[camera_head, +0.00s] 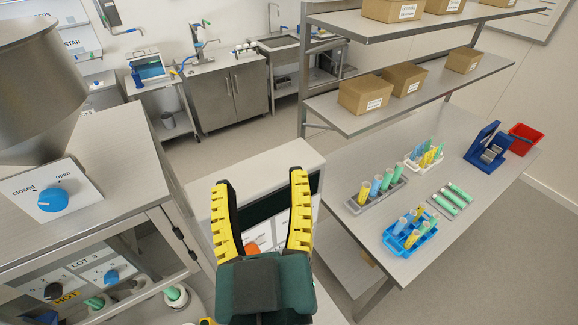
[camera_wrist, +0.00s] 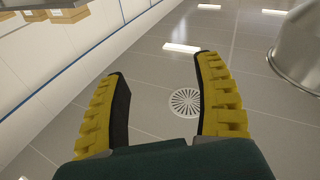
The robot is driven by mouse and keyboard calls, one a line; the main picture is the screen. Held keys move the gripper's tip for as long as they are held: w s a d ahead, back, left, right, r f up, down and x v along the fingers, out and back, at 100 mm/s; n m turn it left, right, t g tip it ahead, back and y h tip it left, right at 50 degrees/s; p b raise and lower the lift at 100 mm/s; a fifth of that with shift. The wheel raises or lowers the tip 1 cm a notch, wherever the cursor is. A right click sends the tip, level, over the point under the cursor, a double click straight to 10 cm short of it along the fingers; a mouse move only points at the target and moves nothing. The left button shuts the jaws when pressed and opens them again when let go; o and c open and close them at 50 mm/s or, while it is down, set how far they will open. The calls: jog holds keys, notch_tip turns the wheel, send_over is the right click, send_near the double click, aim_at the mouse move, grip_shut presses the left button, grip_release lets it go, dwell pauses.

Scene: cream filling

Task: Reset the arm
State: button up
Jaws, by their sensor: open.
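My gripper (camera_head: 262,212) has yellow ridged fingers and a dark green body. It is open and empty, raised in the lower middle of the head view, with its fingers pointing up in the picture. It hangs in front of a white machine (camera_head: 290,165) with a dark opening, and hides part of it. In the wrist view my gripper (camera_wrist: 160,85) has its fingers spread, with only bare floor and a round drain (camera_wrist: 185,102) beyond them.
A steel bench (camera_head: 85,190) with a blue knob (camera_head: 53,200) and a metal vessel (camera_head: 35,90) stands left. A table (camera_head: 365,225) on the right holds tube racks, including a blue rack (camera_head: 425,238), and a red bin (camera_head: 523,138). Shelves (camera_head: 420,90) with boxes hang above it.

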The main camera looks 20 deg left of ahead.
jog(key=shift+w+d+r+m, duration=0.15)
jog(key=shift+w+d, duration=0.1)
jog(key=shift+d, duration=0.2)
jog(key=shift+w+d+r+m, duration=0.15)
jog(key=shift+w+d, duration=0.1)
jog(key=shift+d, duration=0.2)
jog(key=shift+h, duration=0.3)
jog(key=d+r+m+t+h+p, duration=0.1)
jog(key=d+r+m+t+h, duration=0.1)
jog(key=d, duration=0.6)
jog(key=d+r+m+t+h+p, duration=0.2)
jog(key=d+r+m+h, duration=0.3)
jog(key=d, duration=0.3)
jog(key=shift+w+h, duration=0.2)
jog(key=shift+h, duration=0.5)
